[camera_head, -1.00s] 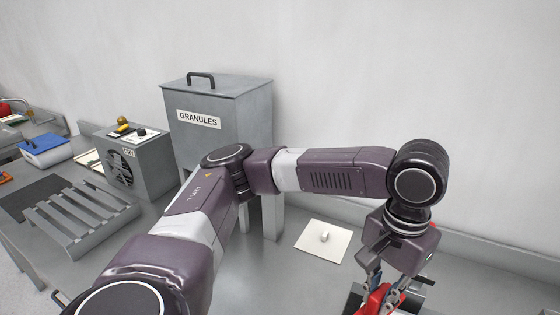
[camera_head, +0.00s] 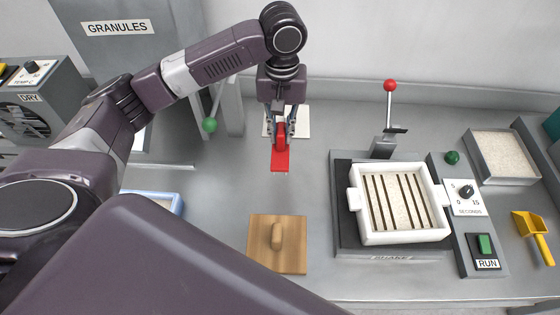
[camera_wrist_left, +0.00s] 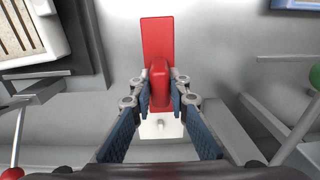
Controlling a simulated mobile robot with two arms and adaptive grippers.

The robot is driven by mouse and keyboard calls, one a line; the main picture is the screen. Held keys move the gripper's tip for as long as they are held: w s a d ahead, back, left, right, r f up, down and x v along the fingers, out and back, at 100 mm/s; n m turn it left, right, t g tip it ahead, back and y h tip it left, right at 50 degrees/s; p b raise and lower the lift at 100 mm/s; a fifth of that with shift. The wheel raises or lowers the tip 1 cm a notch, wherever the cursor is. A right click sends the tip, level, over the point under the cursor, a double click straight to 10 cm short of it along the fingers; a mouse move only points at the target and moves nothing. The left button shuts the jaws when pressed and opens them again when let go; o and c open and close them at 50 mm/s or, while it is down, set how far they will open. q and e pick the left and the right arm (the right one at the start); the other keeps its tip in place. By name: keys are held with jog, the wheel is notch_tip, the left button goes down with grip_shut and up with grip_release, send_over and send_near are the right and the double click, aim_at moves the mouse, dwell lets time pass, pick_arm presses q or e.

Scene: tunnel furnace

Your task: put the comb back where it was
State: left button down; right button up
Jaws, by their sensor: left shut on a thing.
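The red comb (camera_head: 281,160) has a flat red plate and a raised red grip. My left gripper (camera_head: 281,133) is shut on the grip, with the plate reaching toward the front of the counter. In the left wrist view the comb (camera_wrist_left: 157,38) extends away from the gripper (camera_wrist_left: 160,92), whose fingers sit on both sides of the grip. Small light tips show at the plate's front edge. I cannot tell whether the comb touches the counter or hangs above it. My right gripper is not in view.
A white square plate with a knob (camera_head: 301,118) lies behind the comb. A wooden board with a handle (camera_head: 290,262) lies in front. To the right stand a shaker with a slotted white tray (camera_head: 405,238), a red-knobbed lever (camera_head: 390,86) and a yellow scoop (camera_head: 530,222). A blue-rimmed tray (camera_head: 178,204) is left.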

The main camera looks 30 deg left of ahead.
pick_arm(q)
notch_tip(320, 180, down, 12)
jog(key=shift+f+p, duration=0.1)
jog(key=shift+p, duration=0.75)
jog(key=shift+a+f, duration=0.1)
jog(key=shift+f, duration=0.05)
jog(key=shift+f, duration=0.1)
jog(key=c, duration=1.8)
grip_release()
jog(key=shift+c, duration=0.2)
